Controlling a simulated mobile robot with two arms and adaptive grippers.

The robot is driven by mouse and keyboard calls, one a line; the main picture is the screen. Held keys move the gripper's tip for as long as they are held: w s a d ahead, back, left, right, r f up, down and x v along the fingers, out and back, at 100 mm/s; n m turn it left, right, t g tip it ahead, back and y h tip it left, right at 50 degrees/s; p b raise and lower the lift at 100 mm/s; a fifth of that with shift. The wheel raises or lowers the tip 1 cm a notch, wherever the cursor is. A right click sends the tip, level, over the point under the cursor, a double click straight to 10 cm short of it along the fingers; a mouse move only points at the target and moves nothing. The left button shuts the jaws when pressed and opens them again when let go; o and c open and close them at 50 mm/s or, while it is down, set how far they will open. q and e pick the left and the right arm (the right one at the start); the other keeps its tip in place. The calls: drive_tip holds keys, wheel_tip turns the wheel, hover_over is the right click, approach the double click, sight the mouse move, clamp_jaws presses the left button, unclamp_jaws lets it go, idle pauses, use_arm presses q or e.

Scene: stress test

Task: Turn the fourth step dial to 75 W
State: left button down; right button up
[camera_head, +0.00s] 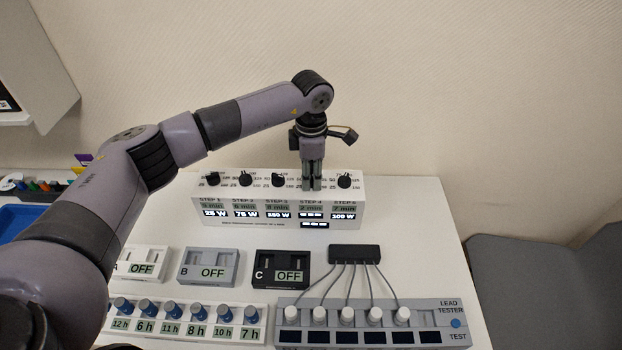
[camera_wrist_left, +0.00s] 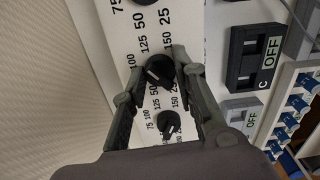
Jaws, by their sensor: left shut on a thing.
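The white step panel (camera_head: 345,214) stands at the back of the table with a row of black dials. My left gripper (camera_head: 312,187) reaches down from above at the fourth dial and hides it in the head view. In the left wrist view the fourth dial (camera_wrist_left: 159,70) sits between the gripper's two fingers (camera_wrist_left: 157,72), which are shut on it. The step 4 display (camera_head: 312,215) shows dashes instead of a wattage. My right gripper is not in view.
The third dial (camera_head: 278,180) and fifth dial (camera_head: 344,180) stand close on either side of the gripper. In front lie the OFF boxes, including box C (camera_head: 282,270), a row of blue knobs (camera_head: 196,311) and a lead tester (camera_head: 450,325).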

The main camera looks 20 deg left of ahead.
use_arm(q)
drive_tip(key=n+b, duration=0.1)
drive_tip(key=n, duration=0.2)
drive_tip(key=shift+n+b, duration=0.35)
drive_tip(key=shift+n, duration=0.05)
drive_tip(key=n+b, duration=0.1)
drive_tip(key=n, duration=0.2)
drive_tip(key=n+b, duration=0.1)
drive_tip(key=n, duration=0.3)
drive_tip(key=shift+w+r+n+b, duration=0.1)
drive_tip(key=shift+n+b, duration=0.55)
drive_tip(key=shift+n, duration=1.15)
drive_tip(key=c, duration=1.3)
unclamp_jaws()
